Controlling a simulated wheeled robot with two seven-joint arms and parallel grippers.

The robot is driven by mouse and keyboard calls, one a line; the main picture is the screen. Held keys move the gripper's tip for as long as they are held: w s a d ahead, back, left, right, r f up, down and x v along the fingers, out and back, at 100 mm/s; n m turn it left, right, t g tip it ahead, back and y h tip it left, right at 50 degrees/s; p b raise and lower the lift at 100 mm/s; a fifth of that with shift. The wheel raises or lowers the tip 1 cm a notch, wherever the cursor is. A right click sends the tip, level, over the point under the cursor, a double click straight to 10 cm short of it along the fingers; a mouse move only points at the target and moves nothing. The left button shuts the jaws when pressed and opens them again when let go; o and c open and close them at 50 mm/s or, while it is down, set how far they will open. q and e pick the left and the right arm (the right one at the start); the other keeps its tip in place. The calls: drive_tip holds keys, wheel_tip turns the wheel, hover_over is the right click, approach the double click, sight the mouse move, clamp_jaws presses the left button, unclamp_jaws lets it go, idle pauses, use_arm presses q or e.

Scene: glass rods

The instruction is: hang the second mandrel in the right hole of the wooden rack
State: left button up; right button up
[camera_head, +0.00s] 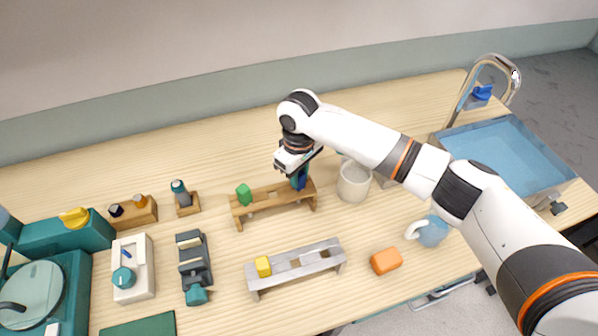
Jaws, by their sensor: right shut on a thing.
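The wooden rack (266,207) is a low bench with holes, near the middle of the table. A green-topped mandrel (244,194) stands in its left hole. A middle hole shows empty. My right gripper (299,175) is over the right end of this rack, pointing down, shut on a blue mandrel (300,183). The blue mandrel is at the right hole; I cannot tell how far it is in, as the gripper and rack hide its lower part. My left gripper is out of view.
A grey metal rack (320,262) with a yellow-topped piece (263,266) stands in front. A white beaker (353,182) is close right of the wooden rack. An orange block (386,261) and a blue mug (432,231) lie right. A sink (512,157) is far right; teal machines stand left.

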drive_tip(key=o, duration=1.1)
drive_tip(key=shift+c, duration=0.2)
wheel_tip(320, 180, up, 12)
drive_tip(key=b, duration=0.2)
drive_tip(key=shift+s, duration=0.1)
